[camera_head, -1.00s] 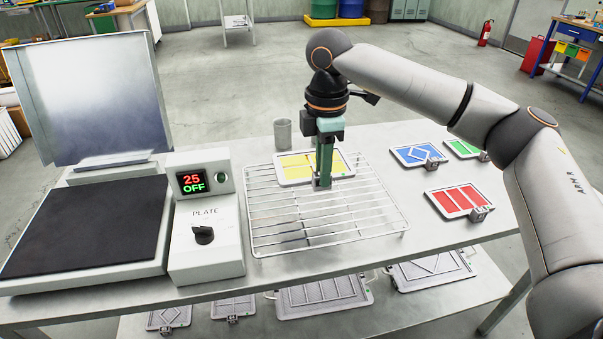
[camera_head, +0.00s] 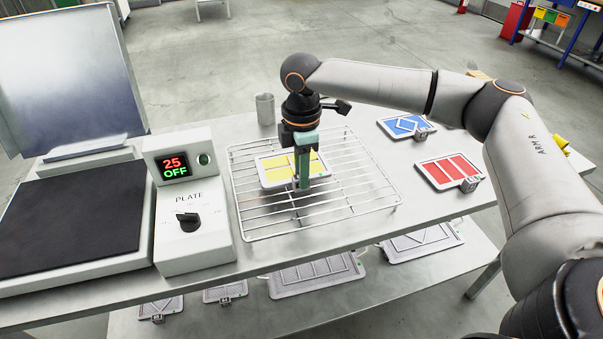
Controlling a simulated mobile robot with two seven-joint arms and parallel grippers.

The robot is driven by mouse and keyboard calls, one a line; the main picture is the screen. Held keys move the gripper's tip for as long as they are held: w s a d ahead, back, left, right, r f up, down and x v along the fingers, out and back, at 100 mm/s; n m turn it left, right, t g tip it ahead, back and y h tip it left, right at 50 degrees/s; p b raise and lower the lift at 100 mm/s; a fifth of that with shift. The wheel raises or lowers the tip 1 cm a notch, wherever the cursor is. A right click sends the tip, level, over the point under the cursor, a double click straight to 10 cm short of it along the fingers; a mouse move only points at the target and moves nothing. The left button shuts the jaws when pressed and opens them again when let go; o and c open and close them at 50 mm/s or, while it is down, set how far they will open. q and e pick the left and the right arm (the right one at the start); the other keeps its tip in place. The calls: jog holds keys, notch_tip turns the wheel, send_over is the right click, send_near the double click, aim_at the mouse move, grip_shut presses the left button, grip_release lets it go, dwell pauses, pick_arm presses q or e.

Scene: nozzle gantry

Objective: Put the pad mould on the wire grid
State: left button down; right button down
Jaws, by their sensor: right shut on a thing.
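The pad mould appears to be the flat grey-framed plate with yellow fields (camera_head: 276,170). My right gripper (camera_head: 303,184) points down and is shut on its near right edge, holding it level. The mould is over the left part of the wire grid (camera_head: 340,210), inside its outline. I cannot tell whether it touches the wires or hangs just above them. My left gripper is out of view.
A hot plate (camera_head: 70,220) with its control box (camera_head: 195,230), reading 25 OFF, stands left of the grid. A grey cup (camera_head: 265,108) stands behind it. A blue mould (camera_head: 405,126) and a red mould (camera_head: 445,170) lie to the right. Several grey moulds lie on the shelf below.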

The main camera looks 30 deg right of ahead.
jog(key=shift+f, duration=0.25)
jog(key=c, duration=0.7)
grip_release()
jog(key=shift+c, duration=0.2)
notch_tip(320, 180, up, 12)
jog(key=p, duration=0.1)
